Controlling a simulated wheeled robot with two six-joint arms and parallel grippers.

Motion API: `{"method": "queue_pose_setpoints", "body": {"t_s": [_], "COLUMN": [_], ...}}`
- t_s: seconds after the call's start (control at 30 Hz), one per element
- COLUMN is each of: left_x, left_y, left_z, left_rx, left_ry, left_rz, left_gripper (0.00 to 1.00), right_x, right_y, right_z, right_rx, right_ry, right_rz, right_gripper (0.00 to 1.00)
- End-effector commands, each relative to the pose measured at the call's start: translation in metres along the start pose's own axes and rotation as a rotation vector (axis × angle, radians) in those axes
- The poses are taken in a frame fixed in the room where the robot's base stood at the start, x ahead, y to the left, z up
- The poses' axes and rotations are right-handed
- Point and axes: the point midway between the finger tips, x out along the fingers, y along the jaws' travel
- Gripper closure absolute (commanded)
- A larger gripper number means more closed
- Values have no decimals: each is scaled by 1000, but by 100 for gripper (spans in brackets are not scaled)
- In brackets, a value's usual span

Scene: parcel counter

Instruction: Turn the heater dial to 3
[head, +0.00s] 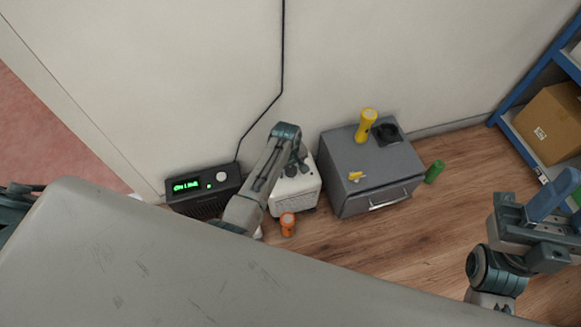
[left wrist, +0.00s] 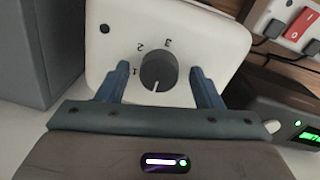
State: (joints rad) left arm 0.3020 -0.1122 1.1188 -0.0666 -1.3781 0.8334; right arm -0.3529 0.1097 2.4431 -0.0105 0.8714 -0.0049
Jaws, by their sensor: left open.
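The white heater (head: 298,193) stands on the floor by the wall, and its white face (left wrist: 215,40) fills the top of the left wrist view. Its dark round dial (left wrist: 158,72) has a pale pointer mark facing the bottom of that view, away from the printed 1, 2 and 3 along its left and upper sides. My left gripper (left wrist: 158,86) is open, with one blue finger on each side of the dial and gaps between. In the head view my left gripper (head: 297,163) is over the heater, partly hiding it. My right gripper (head: 556,202) is at the right edge, its jaw opening unclear.
A dark box with a green display (head: 203,190) stands left of the heater. A grey cabinet (head: 350,165) stands right, with a yellow flashlight (head: 366,125) on top. An orange cylinder (head: 287,224) and a green one (head: 434,171) stand nearby. A power strip (left wrist: 297,25) shows upper right.

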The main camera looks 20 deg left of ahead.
Motion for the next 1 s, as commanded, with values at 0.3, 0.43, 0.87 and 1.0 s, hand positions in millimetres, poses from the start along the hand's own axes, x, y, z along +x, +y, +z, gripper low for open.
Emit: {"method": "queue_pose_setpoints", "body": {"t_s": [0.3,0.43,0.87,1.0], "left_x": [0,0,-3,-4], "left_y": [0,0,0,0], "left_z": [0,0,0,-1], "left_rx": [0,0,77,140], "left_ry": [0,0,-5,-9], "left_rz": [0,0,-2,-2], "left_gripper": [77,84,84,84], "right_x": [0,0,-10,-29], "right_y": [0,0,3,3], "right_z": [0,0,40,70], "right_rx": [0,0,26,51], "right_ry": [-1,-2,-278,-512], "right_rz": [0,0,24,42], "right_gripper": [64,64,64,64]}}
